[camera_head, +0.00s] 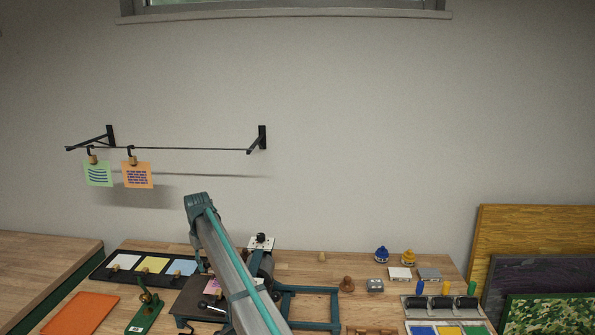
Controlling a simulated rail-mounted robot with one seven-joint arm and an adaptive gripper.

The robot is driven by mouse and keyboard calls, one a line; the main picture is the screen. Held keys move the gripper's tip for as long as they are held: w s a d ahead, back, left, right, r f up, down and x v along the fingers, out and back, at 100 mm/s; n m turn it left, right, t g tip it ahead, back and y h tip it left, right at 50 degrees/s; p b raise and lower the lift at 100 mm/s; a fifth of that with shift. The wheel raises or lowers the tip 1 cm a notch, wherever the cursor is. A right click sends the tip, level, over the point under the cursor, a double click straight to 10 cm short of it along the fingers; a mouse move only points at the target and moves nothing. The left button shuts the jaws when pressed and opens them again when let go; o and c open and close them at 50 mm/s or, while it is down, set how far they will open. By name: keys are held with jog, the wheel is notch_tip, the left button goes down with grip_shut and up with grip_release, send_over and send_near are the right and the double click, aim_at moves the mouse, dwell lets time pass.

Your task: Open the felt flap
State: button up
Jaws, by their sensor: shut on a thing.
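A printing press with a teal frame (312,290) and a dark bed (187,306) stands at the front middle of the workbench. My arm, grey with a teal stripe, crosses in front of it and hides much of its middle. A small pink piece (212,287) shows beside the arm, over the bed. I cannot tell whether it is part of the felt flap, and I cannot make out the flap itself. My gripper cannot be picked out; the arm hides the area behind it.
An orange mat (82,314), a green stand (146,314) and a dark tray (107,273) with coloured sheets lie left. Ink rollers (441,303), small jars (382,254) and blocks stand right. Two prints (137,175) hang from a wall rail. Framed boards (535,236) lean at far right.

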jog(key=shift+w+d+r+p, duration=0.15)
jog(key=shift+w+r, duration=0.25)
jog(key=shift+w, duration=0.35)
jog(key=shift+w+r+p, duration=0.2)
jog(key=shift+w+r, duration=0.2)
jog(key=shift+w, duration=0.35)
jog(key=shift+w+d+r+p, duration=0.15)
jog(key=shift+w+r, duration=0.25)
jog(key=shift+w, duration=0.35)
jog(key=shift+w+r, duration=0.2)
jog(key=shift+w, duration=0.8)
jog(key=shift+w+r, duration=0.15)
jog(key=shift+w, duration=0.85)
jog(key=o, duration=1.2)
notch_tip(320, 180, up, 8)
jog(key=p, duration=0.3)
